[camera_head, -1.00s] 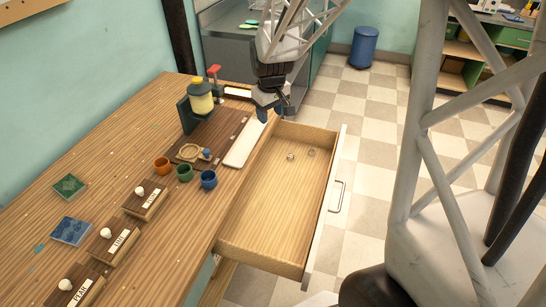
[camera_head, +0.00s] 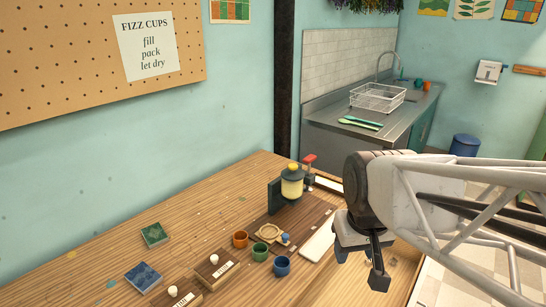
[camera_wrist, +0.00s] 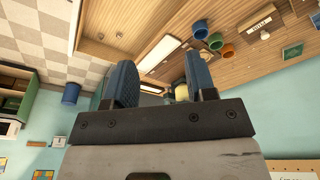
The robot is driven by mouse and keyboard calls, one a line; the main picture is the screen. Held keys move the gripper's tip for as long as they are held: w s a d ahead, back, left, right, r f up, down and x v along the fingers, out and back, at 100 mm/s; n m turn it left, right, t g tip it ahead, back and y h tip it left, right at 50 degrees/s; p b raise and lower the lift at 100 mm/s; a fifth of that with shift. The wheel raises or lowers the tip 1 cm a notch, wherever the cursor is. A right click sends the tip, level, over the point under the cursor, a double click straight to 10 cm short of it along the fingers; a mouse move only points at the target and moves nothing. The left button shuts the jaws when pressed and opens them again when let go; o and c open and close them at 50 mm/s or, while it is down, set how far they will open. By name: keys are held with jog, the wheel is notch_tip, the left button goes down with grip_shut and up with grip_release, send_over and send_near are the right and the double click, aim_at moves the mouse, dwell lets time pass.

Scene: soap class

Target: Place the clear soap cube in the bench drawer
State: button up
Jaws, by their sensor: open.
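The bench drawer (camera_wrist: 140,18) is pulled open, with a bare wooden floor; in the head view my arm hides much of it. Two small, pale, ring-like or clear items (camera_wrist: 118,35) lie inside it near one end. I cannot tell whether either is the clear soap cube, and I see no certain soap cube elsewhere. My gripper (camera_head: 360,264) is above the bench's right side, beside the white strip and in front of the drawer in the head view. In the wrist view its two blue-grey fingers (camera_wrist: 160,80) are apart with nothing held between them.
Two coloured tiles (camera_head: 143,276) lie at left. A sink counter (camera_head: 375,120) is behind.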

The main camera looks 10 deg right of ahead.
jog(key=s, duration=0.2)
jog(key=s+a, duration=0.1)
jog(key=s, duration=0.1)
jog(key=shift+s+a+r, duration=0.1)
jog(key=shift+s, duration=0.3)
